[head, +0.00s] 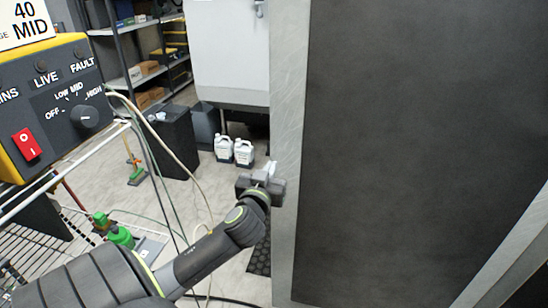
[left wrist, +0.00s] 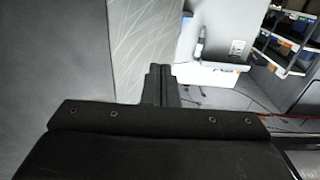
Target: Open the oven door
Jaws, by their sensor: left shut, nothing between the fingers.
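A tall panel that looks like the oven door (head: 410,140) fills the right side of the head view, with a dark face and a light grey border. I cannot tell how far it stands open, and no handle shows clearly on it. My left gripper (head: 265,172) is shut and empty just left of the panel's left border, partly overlapping it in the picture; contact cannot be told. In the left wrist view its closed fingers (left wrist: 160,82) point ahead past a pale patterned surface (left wrist: 150,40). My right gripper is not in view.
A yellow and black control box (head: 60,105) with a red switch stands at left, above a wire rack (head: 40,245). White jugs (head: 234,151), a black bin (head: 172,140) and shelving (head: 128,75) stand behind. Hoses hang near my left arm.

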